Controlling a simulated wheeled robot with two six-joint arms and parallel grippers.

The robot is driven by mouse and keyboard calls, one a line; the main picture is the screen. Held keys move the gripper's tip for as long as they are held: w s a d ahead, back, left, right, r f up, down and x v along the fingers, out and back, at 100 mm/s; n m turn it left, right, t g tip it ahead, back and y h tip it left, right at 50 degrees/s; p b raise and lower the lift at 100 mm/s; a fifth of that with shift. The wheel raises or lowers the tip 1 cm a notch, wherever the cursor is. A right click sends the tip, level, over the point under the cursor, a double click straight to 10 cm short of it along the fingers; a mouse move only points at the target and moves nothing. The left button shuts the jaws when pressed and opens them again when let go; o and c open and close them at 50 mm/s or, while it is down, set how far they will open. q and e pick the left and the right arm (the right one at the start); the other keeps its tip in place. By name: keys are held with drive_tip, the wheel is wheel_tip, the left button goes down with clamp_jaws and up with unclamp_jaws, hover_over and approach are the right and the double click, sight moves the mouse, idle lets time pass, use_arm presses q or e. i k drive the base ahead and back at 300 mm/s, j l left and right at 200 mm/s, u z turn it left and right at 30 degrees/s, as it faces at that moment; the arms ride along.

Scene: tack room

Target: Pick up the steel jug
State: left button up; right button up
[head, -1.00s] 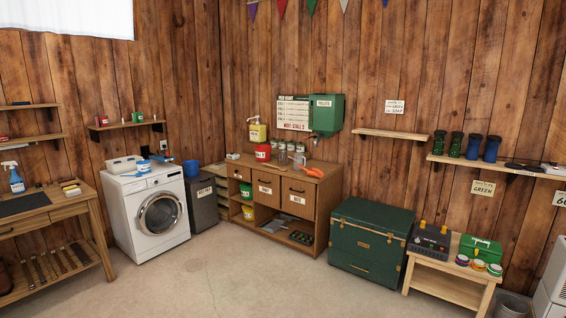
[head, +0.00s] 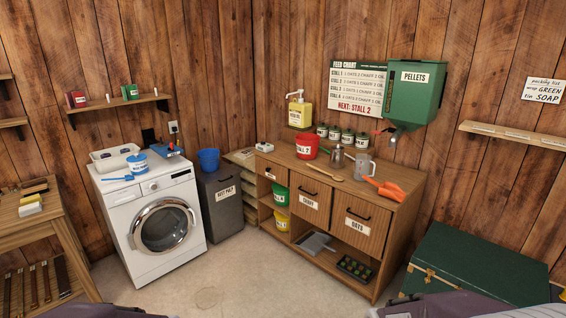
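A grey metal jug with a side handle (head: 364,165) stands upright on top of the wooden feed cabinet (head: 323,187), toward its right end. Just left of it stands a smaller grey metal vessel (head: 337,157) with a narrow top. I cannot tell for certain which is the steel jug; the right one looks most like a jug. Both stand free, with nothing holding them. Only parts of my arms show along the bottom edge of the head view. Neither gripper is in view.
A red stall bucket (head: 307,146), a wooden spoon (head: 325,173) and an orange scoop (head: 386,188) share the cabinet top. The green pellet dispenser (head: 414,92) hangs above its right end. A green trunk (head: 473,262) stands to the right. The floor before the cabinet is clear.

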sight(337, 160)
drive_tip(key=i+j, duration=0.15)
drive_tip(key=i, duration=1.25)
drive_tip(key=i+j+u, duration=0.1)
drive_tip(key=i, duration=1.3)
drive_tip(key=i+z, duration=0.75)
drive_tip(key=i+j+z, duration=0.25)
drive_tip(key=i+z, duration=0.15)
drive_tip(key=i+j+z, duration=0.4)
drive_tip(key=i+l+z, duration=0.2)
